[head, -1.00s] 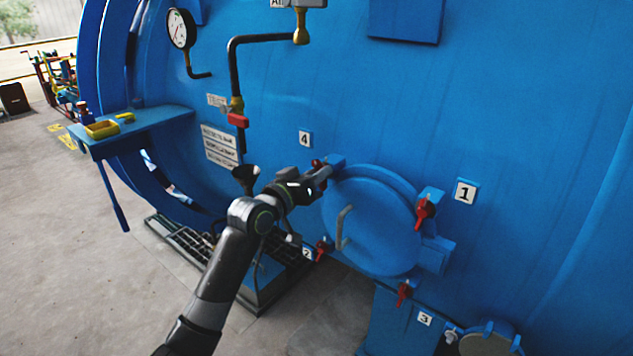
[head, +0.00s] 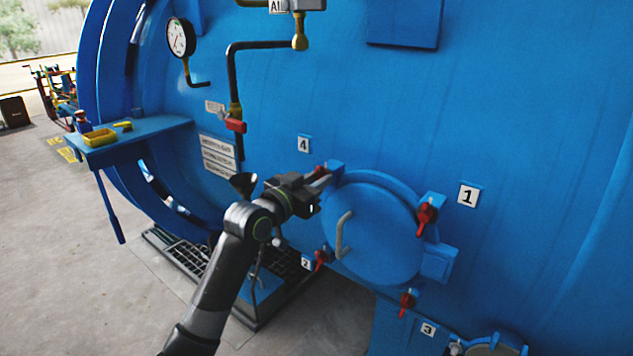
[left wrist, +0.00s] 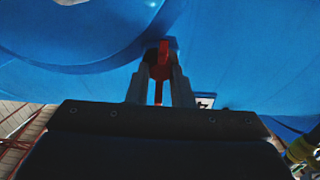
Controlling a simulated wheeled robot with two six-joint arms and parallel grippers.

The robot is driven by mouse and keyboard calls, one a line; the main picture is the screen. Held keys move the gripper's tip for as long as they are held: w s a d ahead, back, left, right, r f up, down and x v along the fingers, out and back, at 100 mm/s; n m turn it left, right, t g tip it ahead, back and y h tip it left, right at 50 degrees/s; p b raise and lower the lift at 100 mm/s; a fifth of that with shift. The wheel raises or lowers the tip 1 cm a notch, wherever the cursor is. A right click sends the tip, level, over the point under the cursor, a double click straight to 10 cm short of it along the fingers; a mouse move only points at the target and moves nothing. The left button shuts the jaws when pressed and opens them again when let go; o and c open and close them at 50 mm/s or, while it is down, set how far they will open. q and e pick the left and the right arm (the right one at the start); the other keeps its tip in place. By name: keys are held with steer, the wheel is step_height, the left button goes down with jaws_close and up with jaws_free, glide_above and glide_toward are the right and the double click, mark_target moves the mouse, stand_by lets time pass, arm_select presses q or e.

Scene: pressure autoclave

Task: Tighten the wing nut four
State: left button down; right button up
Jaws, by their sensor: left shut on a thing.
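Wing nut four is red and sits at the upper left of the round blue hatch (head: 372,235), below the label 4 (head: 304,143). My left gripper (head: 323,178) is at this wing nut, and its fingers cover most of it in the head view. In the left wrist view the red wing nut (left wrist: 161,66) stands between the two fingers of my left gripper (left wrist: 161,85), which is shut on it. The other red wing nuts are at the hatch's right (head: 426,216), lower left (head: 320,259) and bottom (head: 407,301). My right gripper is not in view.
A grey handle (head: 342,236) sticks out from the hatch. A pipe with a red valve handle (head: 235,125) and a gauge (head: 180,37) are at the upper left. A blue shelf (head: 160,132) carries a yellow tray (head: 99,137).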

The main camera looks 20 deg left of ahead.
arm_select(q)
steer(key=shift+f, duration=0.2)
steer(key=c, duration=1.3)
jaws_free()
steer(key=shift+r, duration=0.15)
steer(key=b+v, duration=0.2)
steer(key=v, duration=1.5)
steer(key=shift+s+a, duration=0.1)
steer(key=shift+s, duration=0.15)
